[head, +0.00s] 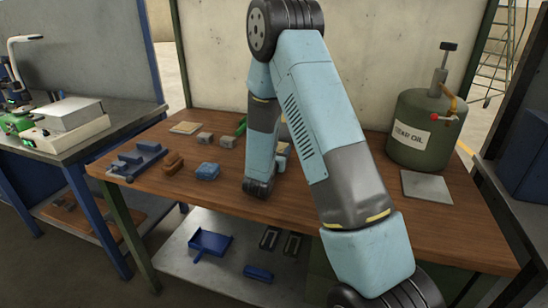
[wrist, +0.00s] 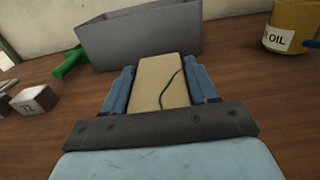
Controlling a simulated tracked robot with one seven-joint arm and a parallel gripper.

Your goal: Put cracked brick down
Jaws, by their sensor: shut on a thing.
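The cracked brick (wrist: 152,88) is a tan block with a dark, curving crack line on its top, seen in the wrist view. My gripper (wrist: 163,78) is shut on the brick, with one blue finger along each long side. The brick points away from me toward a grey box (wrist: 140,36). I cannot tell whether its underside touches the wooden bench top (wrist: 285,125). In the head view my arm hides the gripper and most of what is around it.
A green object (wrist: 70,64) lies left of the grey box. A white marked block (wrist: 35,101) is at left, and a yellow oil can (wrist: 290,25) at right.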

